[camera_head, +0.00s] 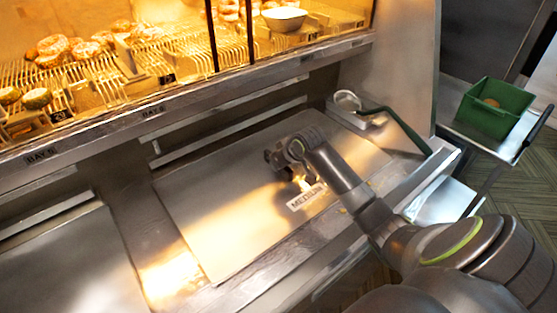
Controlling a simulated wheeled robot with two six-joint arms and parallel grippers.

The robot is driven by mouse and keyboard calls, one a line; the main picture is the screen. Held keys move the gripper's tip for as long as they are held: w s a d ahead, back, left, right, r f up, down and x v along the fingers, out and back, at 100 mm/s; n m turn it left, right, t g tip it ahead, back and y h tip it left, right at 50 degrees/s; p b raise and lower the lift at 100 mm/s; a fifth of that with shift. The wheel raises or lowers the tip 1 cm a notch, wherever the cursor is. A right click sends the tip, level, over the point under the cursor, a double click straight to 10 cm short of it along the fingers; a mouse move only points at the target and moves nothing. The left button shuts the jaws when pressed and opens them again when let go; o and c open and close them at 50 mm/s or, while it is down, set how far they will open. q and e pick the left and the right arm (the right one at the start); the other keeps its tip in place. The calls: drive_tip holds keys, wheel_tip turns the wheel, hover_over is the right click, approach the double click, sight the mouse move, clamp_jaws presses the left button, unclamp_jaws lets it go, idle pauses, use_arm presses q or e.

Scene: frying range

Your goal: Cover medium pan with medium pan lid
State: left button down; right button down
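The medium pan lid (225,210) is a large flat metal sheet with a white "MEDIUM" label (306,198). It lies across the middle of the steel counter, and no open pan shows beneath it. The medium pan itself cannot be made out. My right gripper (276,159) is over the upper middle of the lid, just beyond the label. My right wrist partly hides the fingers and the lid's surface there. I cannot tell whether they touch or hold anything. My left gripper is not in view.
A heated display with wire racks of doughnuts (88,48) and a white bowl (284,18) stands behind the counter. Another flat metal panel (70,268) lies at left. A small metal container (347,101) is at the right back. A green bin (492,108) stands on a side cart.

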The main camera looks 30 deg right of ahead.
drive_tip(key=shift+s+f, duration=0.15)
drive_tip(key=shift+f, duration=0.1)
drive_tip(key=c, duration=1.1)
unclamp_jaws()
drive_tip(key=shift+f, duration=0.1)
wheel_tip(320, 180, up, 7)
drive_tip(key=p, duration=0.8)
